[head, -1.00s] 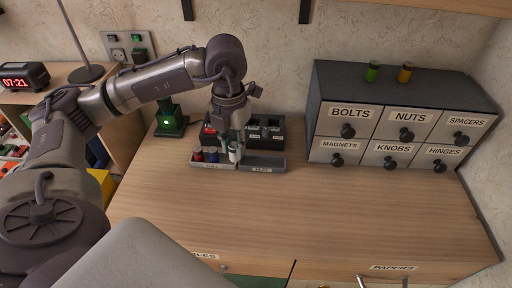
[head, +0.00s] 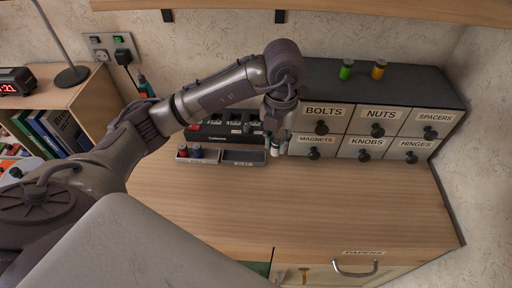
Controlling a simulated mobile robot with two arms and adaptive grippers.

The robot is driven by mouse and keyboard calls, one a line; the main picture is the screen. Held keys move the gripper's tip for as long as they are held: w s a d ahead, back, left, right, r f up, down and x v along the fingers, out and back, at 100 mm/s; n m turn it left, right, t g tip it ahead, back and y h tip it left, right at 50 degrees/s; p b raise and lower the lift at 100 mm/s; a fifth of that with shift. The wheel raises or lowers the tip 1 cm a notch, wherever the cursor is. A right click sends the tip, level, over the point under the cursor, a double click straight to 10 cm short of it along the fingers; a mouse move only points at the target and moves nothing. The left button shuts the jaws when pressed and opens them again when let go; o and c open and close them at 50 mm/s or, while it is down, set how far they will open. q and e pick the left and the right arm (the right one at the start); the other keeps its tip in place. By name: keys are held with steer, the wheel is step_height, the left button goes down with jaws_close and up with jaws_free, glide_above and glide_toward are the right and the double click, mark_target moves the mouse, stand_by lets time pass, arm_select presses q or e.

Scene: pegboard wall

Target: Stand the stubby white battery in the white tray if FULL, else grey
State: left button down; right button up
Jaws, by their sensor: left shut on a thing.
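My left gripper (head: 279,128) points down and is shut on the stubby white battery (head: 275,149). It holds the battery roughly upright just right of the grey tray, close to the front of the drawer cabinet. Whether the battery touches the desk cannot be told. The white tray (head: 197,161) is left of the grey tray (head: 243,163); their small labels are too blurred to read. A red-topped battery (head: 184,149) and a blue one (head: 196,151) stand in the white tray. The grey tray looks empty. My right gripper is out of view.
A black slotted holder (head: 226,139) stands behind the trays, partly hidden by my left arm. The wooden desk (head: 310,205) in front is clear.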

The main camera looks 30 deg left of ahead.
arm_select(q)
steer(key=a+f, duration=0.2)
steer(key=a, duration=0.1)
steer(key=w+a+f+p, duration=0.1)
steer(key=a, duration=0.1)
steer(key=shift+a, duration=0.15)
step_height(320, 180, down, 4)
steer(key=shift+r+p, duration=0.1)
steer(key=shift+p, duration=0.5)
steer(key=shift+f, duration=0.2)
steer(key=shift+f+b, duration=0.2)
steer(key=shift+b, duration=0.1)
steer(key=c, duration=0.9)
jaws_free()
steer(key=shift+c, duration=0.2)
steer(key=shift+r, duration=0.1)
